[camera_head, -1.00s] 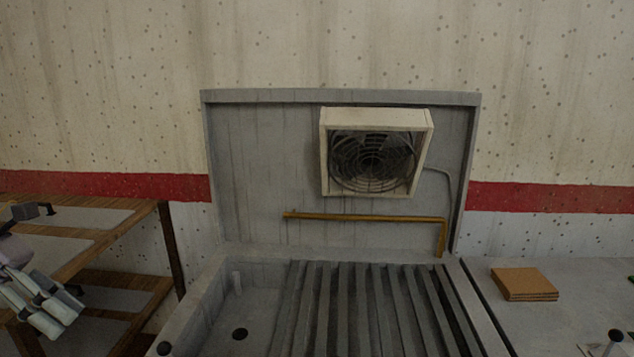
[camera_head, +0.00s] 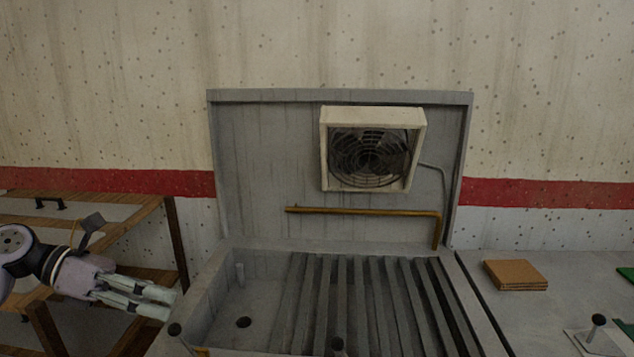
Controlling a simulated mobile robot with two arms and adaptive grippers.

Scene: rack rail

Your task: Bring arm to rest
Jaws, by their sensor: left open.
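My left gripper (camera_head: 170,304) comes in from the left edge and points right. It is open and I see nothing between its fingers. Its fingertips are near the left wall of the grey sink-like basin (camera_head: 210,285), in front of the wooden shelf rack (camera_head: 168,235). I cannot tell whether they touch the basin. My right gripper is not in view.
The basin holds a row of dark slats (camera_head: 375,290). Its tall back panel carries a boxed fan (camera_head: 372,155) and a brass pipe (camera_head: 360,212). On the grey counter at right lie brown square sheets (camera_head: 515,274) and a small plate with a peg (camera_head: 597,335).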

